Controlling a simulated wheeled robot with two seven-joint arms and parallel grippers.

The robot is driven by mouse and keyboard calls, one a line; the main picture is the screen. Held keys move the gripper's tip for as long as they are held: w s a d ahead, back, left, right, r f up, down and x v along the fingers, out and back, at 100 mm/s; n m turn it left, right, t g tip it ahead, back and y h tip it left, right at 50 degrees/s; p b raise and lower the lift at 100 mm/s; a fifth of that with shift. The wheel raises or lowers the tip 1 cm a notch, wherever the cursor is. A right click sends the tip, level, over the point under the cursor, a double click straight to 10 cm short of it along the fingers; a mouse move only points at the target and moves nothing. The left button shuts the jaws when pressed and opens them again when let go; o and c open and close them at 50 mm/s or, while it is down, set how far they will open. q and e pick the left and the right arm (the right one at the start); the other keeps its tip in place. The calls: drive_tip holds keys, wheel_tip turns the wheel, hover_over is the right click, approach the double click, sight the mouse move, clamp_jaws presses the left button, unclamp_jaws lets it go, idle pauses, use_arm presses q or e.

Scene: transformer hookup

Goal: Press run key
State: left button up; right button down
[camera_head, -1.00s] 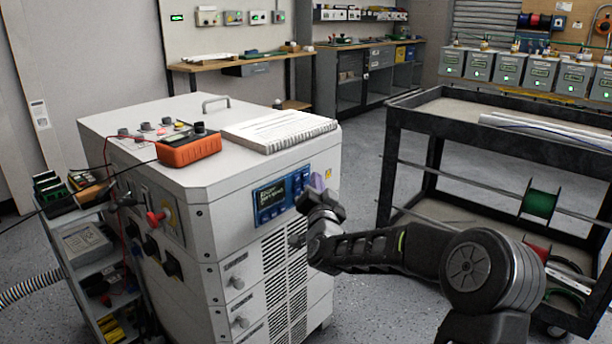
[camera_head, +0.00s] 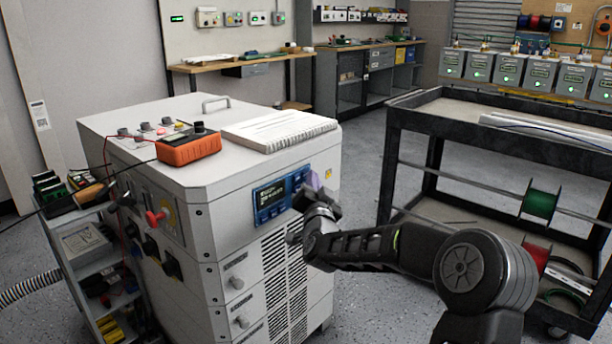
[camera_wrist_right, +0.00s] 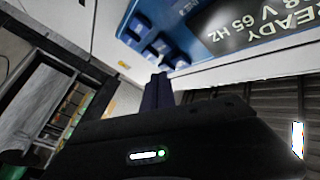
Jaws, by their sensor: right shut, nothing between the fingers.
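The blue control panel (camera_head: 270,205) is on the front face of the white cabinet (camera_head: 235,235), with a dark display and blue keys beside it. My left gripper is not in view.
An orange meter (camera_head: 188,150) and a spiral-bound booklet (camera_head: 278,130) lie on top of the cabinet. A black cart (camera_head: 440,120) with cable spools stands to the right of my arm. A small shelf rack (camera_head: 75,240) stands left of the cabinet.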

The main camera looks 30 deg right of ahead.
drive_tip(key=shift+w, duration=0.25)
drive_tip(key=shift+s, duration=0.1)
idle(0.4)
drive_tip(key=shift+s+d+b, duration=0.15)
drive_tip(key=shift+s+b, duration=0.3)
drive_tip(key=shift+s, duration=0.2)
drive_tip(key=shift+s, duration=0.15)
drive_tip(key=s, duration=0.1)
drive_tip(key=s+d+b, duration=0.1)
drive_tip(key=s, duration=0.1)
drive_tip(key=s+b, duration=0.1)
drive_tip(key=shift+s+d, duration=0.25)
drive_tip(key=shift+s, duration=0.05)
idle(2.7)
